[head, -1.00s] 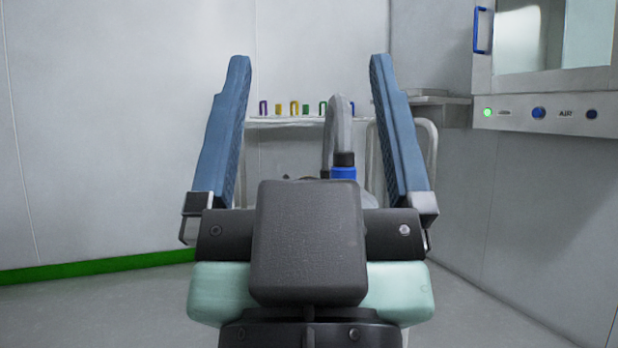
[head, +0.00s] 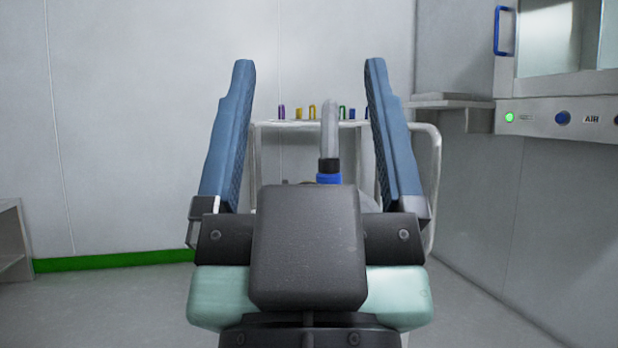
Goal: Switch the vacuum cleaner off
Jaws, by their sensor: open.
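My gripper (head: 306,85) is open and empty in the head view, its two blue fingers apart and pointing up in the picture. Beyond it, between the fingers, a grey hose (head: 330,128) with a black and blue cuff (head: 329,178) rises. It appears to belong to the vacuum cleaner, whose body is mostly hidden behind my gripper. I cannot see a switch.
A white rail-framed trolley (head: 432,140) stands behind the hose, with several small coloured pieces (head: 312,111) along its top. A wall cabinet (head: 560,110) with a green light and a small shelf (head: 450,103) are at right. A grey unit (head: 10,240) is at the left edge. Floor at left is clear.

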